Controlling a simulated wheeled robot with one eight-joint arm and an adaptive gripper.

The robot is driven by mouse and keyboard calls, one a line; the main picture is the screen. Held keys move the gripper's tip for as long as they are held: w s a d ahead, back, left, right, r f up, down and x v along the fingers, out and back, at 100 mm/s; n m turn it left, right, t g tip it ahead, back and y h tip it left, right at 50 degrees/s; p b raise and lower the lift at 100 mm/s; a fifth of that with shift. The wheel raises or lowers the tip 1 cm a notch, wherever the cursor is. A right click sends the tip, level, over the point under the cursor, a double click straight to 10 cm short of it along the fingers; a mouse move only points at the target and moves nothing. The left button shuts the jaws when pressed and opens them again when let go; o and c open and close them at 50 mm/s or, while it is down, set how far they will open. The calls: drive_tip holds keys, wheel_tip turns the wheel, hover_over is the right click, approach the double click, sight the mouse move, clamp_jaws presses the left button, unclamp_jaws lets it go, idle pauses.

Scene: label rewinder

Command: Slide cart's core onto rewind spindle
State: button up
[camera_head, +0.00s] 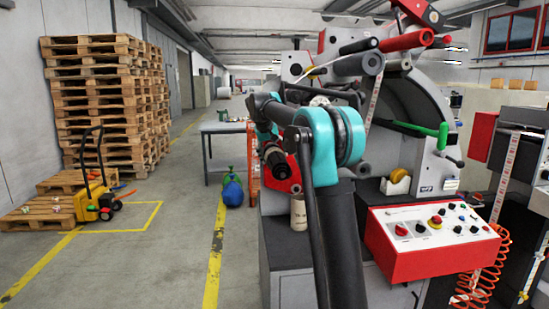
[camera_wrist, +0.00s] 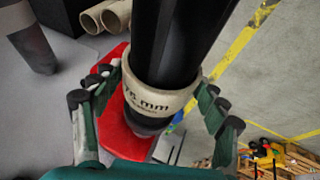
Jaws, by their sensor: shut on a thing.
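In the wrist view my gripper (camera_wrist: 158,84) is shut on a short beige core (camera_wrist: 152,101) with "mm" printed on it. One finger presses each side of the core. The core sits around a thick black cylinder, the spindle (camera_wrist: 170,45), close to its end; a dark rounded end shows just below the core's rim. How far the core is along the spindle is hard to tell. In the head view my arm hides the gripper and core. The rewinding machine (camera_head: 432,95) stands at the right.
Tan tubes (camera_wrist: 108,15) lie at the wrist view's top left, near a grey cylinder (camera_wrist: 33,47). A red and white control panel (camera_head: 432,240) juts out at the machine's front.

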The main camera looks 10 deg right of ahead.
drive_tip(key=shift+w, duration=2.4)
drive_tip(key=o, duration=1.2)
drive_tip(key=shift+a+r, duration=0.35)
drive_tip(key=shift+r, duration=0.75)
drive_tip(key=shift+a+r, duration=0.4)
drive_tip(key=shift+r, duration=0.75)
drive_tip(key=shift+a+r, duration=0.35)
drive_tip(key=shift+r, duration=0.75)
